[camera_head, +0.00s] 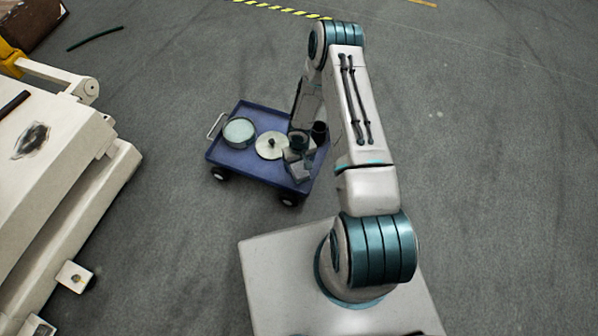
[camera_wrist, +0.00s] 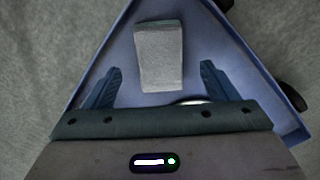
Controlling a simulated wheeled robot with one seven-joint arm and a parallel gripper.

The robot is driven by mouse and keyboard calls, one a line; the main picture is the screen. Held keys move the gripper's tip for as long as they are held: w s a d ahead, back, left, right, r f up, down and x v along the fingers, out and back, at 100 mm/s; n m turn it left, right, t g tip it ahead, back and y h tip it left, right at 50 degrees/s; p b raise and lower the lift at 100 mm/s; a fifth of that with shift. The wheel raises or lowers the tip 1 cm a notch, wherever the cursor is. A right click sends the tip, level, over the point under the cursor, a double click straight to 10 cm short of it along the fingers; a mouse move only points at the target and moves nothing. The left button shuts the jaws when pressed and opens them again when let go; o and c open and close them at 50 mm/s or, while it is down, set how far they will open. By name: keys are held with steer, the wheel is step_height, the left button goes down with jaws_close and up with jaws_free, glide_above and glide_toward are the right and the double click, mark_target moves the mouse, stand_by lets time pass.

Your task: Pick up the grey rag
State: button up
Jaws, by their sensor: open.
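The grey rag (camera_wrist: 159,55), a pale grey folded rectangle, lies flat on the blue cart tray (camera_wrist: 238,50) near its corner in the wrist view. My gripper (camera_wrist: 158,74) is open, with one blue finger on each side of the rag's near end in the picture. I see no finger touching it, and its height above the rag is hard to judge. In the head view my gripper is over the right part of the blue cart (camera_head: 228,158), and a small grey patch below it may be the rag, partly hidden.
The cart also holds a round dish with a pale green inside (camera_head: 239,131) and a metal disc with a dark knob (camera_head: 270,146). A dark cup-like thing (camera_head: 320,129) stands by my arm. A large cream machine (camera_head: 60,170) is at left.

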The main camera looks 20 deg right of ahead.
mark_target(299, 169)
steer(key=f+b, duration=0.2)
steer(key=f, duration=0.3)
steer(key=shift+w+f, duration=0.1)
steer(key=shift+w, duration=0.1)
steer(key=c, duration=1.1)
steer(key=shift+c, duration=0.2)
